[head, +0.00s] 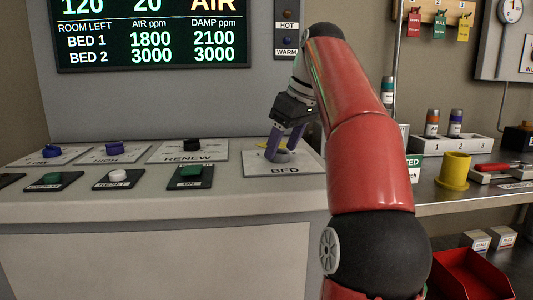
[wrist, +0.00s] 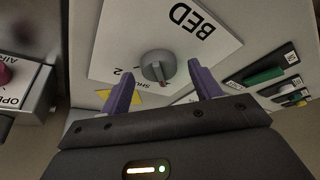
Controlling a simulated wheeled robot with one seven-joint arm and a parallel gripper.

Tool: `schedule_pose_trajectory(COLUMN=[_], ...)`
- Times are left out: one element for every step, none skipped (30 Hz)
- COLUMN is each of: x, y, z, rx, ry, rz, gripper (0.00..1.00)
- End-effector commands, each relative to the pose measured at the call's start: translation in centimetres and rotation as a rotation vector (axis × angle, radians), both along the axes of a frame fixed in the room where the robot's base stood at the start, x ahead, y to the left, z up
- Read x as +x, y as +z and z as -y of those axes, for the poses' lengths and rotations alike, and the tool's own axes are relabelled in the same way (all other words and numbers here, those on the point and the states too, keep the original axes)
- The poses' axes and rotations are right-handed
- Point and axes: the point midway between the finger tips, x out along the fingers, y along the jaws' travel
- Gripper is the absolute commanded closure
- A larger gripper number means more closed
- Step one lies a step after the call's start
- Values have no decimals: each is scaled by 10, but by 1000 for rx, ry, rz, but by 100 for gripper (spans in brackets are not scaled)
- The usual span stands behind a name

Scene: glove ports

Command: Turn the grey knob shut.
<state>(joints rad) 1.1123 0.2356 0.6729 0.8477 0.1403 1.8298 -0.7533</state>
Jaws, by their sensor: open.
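In the head view the grey knob (head: 281,156) shows low between the fingers on the BED plate (head: 300,170). My gripper (head: 285,148) has purple fingers and is open above the plate. In the wrist view my gripper (wrist: 157,80) has one finger on each side of the knob, with gaps visible, so it is not clamped. The plate lettering beside the knob is partly hidden by my gripper.
Blue knobs (head: 113,149), a black RENEW knob (head: 193,145) and push buttons (head: 117,176) fill the console to the left. A display (head: 150,35) hangs behind. A yellow cup (head: 454,171) and a numbered can holder (head: 470,146) stand on the right shelf.

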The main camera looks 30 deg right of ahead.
Motion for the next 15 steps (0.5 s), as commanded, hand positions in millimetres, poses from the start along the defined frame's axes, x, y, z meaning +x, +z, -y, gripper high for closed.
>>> schedule_pose_trajectory(x=[-1, -1, -1, -1, -1, -1, -1, -1, -1, -1, -1, -1, -1, -1, -1], y=[-6, -7, -8, -8, -8, -8, -8, -8, -8, -7, -7, -7, -7, -7, -7], z=[3, 4, 5, 5, 5, 6, 6, 6, 6, 6, 6, 5, 5, 5, 5], rx=[0, 0, -1, -1, -1, -1, -1, -1, -1, -1, -1, -1, -1, -1, -1], ry=[-1, -1, 0, 0, 0, 0, 0, 0, 0, 0, 0, 0, 0, 0, 0], rz=[0, 0, 0, 0, 0, 0, 0, 0, 0, 0, 0, 0, 0, 0, 0], gripper=[37, 37, 37, 37, 37, 37, 37, 37, 37, 37, 37, 38, 42, 46, 51])
